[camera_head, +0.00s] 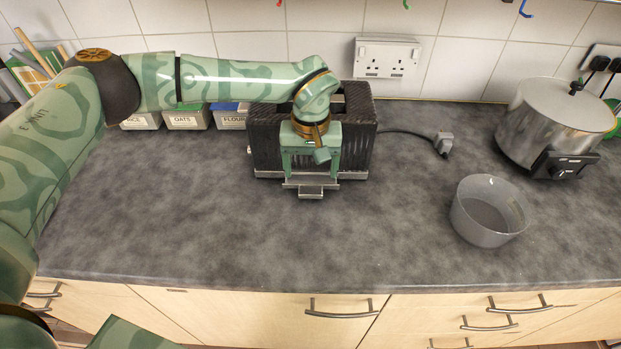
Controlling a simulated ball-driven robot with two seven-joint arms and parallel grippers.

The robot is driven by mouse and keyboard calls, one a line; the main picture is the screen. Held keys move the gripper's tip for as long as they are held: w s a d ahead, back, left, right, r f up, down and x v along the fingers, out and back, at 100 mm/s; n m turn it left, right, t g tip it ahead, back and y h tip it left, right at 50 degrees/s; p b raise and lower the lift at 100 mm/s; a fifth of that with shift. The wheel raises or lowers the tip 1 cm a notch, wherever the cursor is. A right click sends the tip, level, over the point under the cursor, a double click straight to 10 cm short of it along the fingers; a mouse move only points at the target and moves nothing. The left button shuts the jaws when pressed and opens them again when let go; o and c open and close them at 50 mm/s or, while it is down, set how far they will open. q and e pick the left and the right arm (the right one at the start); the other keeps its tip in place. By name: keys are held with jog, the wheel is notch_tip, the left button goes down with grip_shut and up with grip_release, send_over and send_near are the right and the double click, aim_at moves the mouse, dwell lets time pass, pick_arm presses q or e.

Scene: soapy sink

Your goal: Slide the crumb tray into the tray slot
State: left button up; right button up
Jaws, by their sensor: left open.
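The black ribbed toaster (358,145) stands on the worktop at the back, near the wall. The metal crumb tray (311,191) shows at the low front of the toaster, with its small grey lip sticking out towards me. Whether the rest of it lies inside the tray slot is hidden behind my gripper. My left gripper (311,173) is in front of the toaster, pointing down, open, with its fingers apart just above and behind the tray's lip. I cannot tell whether it touches the tray. My right gripper is not in view.
Labelled canisters (187,117) stand left of the toaster. A cable runs right to a plug (443,143) lying on the worktop (200,220). A grey bowl (487,224) and a steel cooker (548,120) stand at the right. The worktop in front of the toaster is clear.

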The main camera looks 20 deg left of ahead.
pick_arm(q)
notch_tip(320, 180, up, 11)
jog(key=p, duration=0.1)
jog(key=shift+f, duration=0.15)
jog(key=shift+c, duration=0.4)
